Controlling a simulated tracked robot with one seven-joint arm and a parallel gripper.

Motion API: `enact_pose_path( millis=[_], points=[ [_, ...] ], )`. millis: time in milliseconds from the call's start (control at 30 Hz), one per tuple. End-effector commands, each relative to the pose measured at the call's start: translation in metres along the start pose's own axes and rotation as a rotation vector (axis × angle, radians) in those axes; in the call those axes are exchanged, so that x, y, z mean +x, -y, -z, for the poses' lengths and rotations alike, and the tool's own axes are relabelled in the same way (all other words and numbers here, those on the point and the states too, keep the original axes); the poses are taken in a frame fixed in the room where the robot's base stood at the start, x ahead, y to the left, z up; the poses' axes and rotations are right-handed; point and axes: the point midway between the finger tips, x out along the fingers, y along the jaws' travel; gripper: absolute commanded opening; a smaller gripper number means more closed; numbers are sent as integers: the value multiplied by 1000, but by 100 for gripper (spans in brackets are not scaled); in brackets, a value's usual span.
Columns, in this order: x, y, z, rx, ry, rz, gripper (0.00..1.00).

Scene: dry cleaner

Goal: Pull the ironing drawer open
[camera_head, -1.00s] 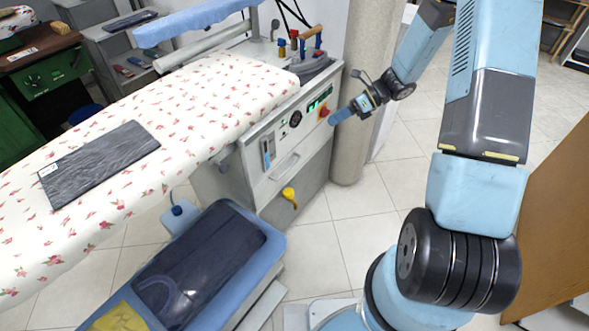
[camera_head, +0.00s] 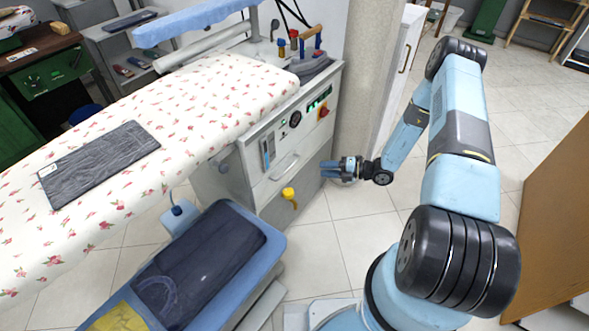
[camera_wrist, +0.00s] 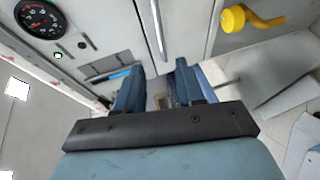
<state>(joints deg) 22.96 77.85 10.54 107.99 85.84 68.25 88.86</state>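The ironing machine's grey front holds the drawer, whose pale bar handle (camera_head: 284,167) sits below the control panel. The drawer front looks flush with the machine, so it appears closed. In the wrist view the handle (camera_wrist: 158,28) runs up and down the picture near the top centre, ahead of the fingers. My gripper (camera_head: 323,170) is to the right of the handle in the head view, apart from it. In the wrist view my gripper (camera_wrist: 160,85) has two blue fingers with a gap between them and nothing held.
A yellow lever (camera_head: 289,196) sticks out below the handle; it also shows in the wrist view (camera_wrist: 245,18). A round gauge (camera_wrist: 40,18) is on the panel. A blue-rimmed bin (camera_head: 275,245) stands in front. A beige column (camera_head: 355,80) stands right of the machine. Tiled floor is clear nearby.

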Motion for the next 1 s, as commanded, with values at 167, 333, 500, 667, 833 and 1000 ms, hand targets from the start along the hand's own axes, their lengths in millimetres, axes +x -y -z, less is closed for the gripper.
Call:
enact_pose_path(
  millis=[167,333,500,667,833,1000],
  points=[
    [10,4,1,16,6,-4,38],
    [34,4,1,16,4,-4,38],
    [64,3,1,14,3,-4,38],
    [92,4,1,13,3,-2,38],
    [117,3,0,14,4,-3,38],
    [133,3,0,13,5,-3,38]
  ],
)
